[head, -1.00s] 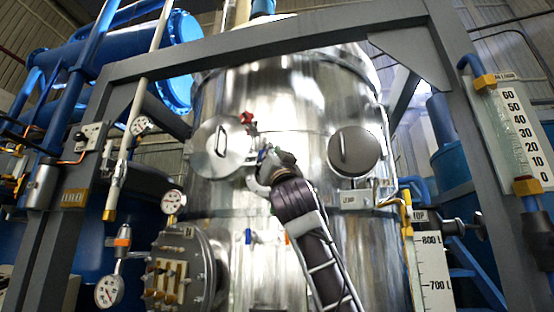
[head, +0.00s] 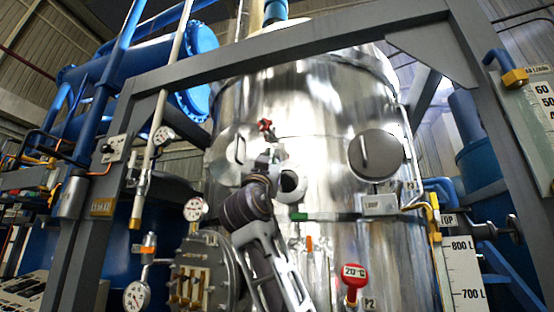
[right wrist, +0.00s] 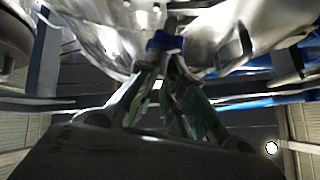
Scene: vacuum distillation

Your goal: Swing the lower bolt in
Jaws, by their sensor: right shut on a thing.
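The tall polished vessel (head: 320,120) has a round hatch door (head: 232,152) on its left front. A red knob (head: 265,125) shows at the door's upper right edge. My right gripper (head: 270,160) is at the door's right edge, below the red knob. In the right wrist view my right gripper (right wrist: 163,72) has its green-padded fingers closed at a small blue-collared piece (right wrist: 164,41), which looks like the lower bolt. In the head view the fingers and wrist hide most of this bolt. My left gripper is not in view.
A second round cover (head: 376,155) is on the vessel's right. A grey steel frame (head: 290,40) spans above and beside the vessel. Gauges (head: 137,295) and a flanged port (head: 205,275) stand at the lower left.

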